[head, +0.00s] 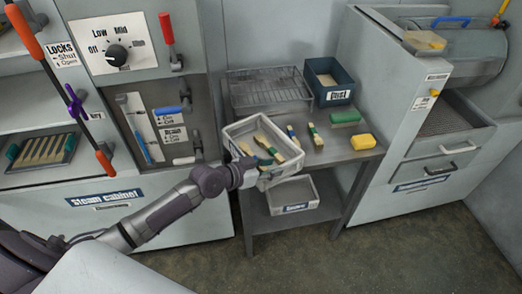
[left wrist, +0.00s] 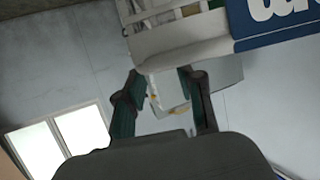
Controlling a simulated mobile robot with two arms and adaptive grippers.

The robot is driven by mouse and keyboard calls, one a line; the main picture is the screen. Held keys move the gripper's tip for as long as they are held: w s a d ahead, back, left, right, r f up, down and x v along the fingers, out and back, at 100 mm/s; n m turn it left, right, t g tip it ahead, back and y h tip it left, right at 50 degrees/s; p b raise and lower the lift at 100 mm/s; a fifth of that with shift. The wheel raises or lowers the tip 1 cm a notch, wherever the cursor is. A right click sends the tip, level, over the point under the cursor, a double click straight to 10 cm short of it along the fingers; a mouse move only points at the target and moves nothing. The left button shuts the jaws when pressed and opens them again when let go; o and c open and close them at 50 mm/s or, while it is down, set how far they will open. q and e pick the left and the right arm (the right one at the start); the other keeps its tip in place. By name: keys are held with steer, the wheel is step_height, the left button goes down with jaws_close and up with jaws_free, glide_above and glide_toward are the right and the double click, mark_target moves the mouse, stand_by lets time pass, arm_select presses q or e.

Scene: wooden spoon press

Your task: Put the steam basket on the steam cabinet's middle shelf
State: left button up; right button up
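The steam basket (head: 240,129) is a pale open tub holding several wooden blanks, some with green ends. It is at the work table's front left corner in the head view; I cannot tell whether it touches the table. Its pale wall (left wrist: 180,42) fills the top of the left wrist view beside a blue label. My left gripper (head: 246,174) is at the basket's near left side. Its fingers (left wrist: 162,86) stand apart around a pale part, and a firm hold is not clear. The steam cabinet (head: 180,235) is at left, with shelves partly shown. My right gripper is out of view.
A wire rack (head: 268,88), a blue bin (head: 330,85), a green block (head: 345,116) and a yellow block (head: 363,142) are on the table (head: 335,160). Another pale tub (head: 292,194) is on its lower shelf. A slatted tray (head: 42,151) occupies a cabinet shelf.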

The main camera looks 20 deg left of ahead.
mark_target(283, 164)
arm_select(q)
steer(key=x, duration=0.3)
steer(key=shift+w+d, duration=0.25)
steer(key=shift+d, duration=0.2)
steer(key=shift+a, duration=0.1)
steer(key=shift+s, duration=0.1)
jaws_close()
steer(key=shift+r, duration=0.1)
